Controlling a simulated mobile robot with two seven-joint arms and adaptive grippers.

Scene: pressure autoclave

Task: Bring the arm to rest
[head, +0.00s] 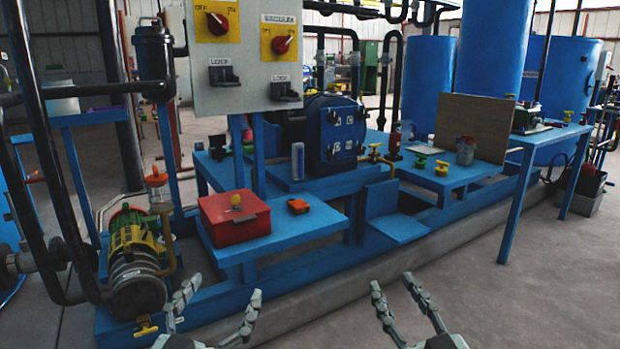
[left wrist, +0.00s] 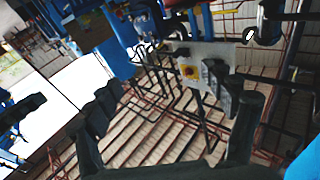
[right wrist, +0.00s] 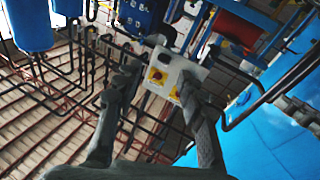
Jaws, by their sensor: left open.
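In the head view my left gripper (head: 222,288) is at the bottom, left of centre. Its two fingers are spread with nothing between them. My right gripper (head: 392,282) is at the bottom, right of centre, with its fingers also spread and empty. Both sit in front of the blue machine frame, apart from each other, and neither appears to touch anything. The left wrist view shows the left fingers (left wrist: 160,82) apart. The right wrist view shows the right fingers (right wrist: 158,82) apart, with a grey control panel (right wrist: 172,76) behind them.
A blue table holds a red box (head: 234,228) and an orange item (head: 298,206). A control box (head: 246,55) with red knobs stands above. A pump (head: 135,265) is at the left. A blue autoclave (head: 332,135) is behind. Open floor (head: 540,290) lies at the right.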

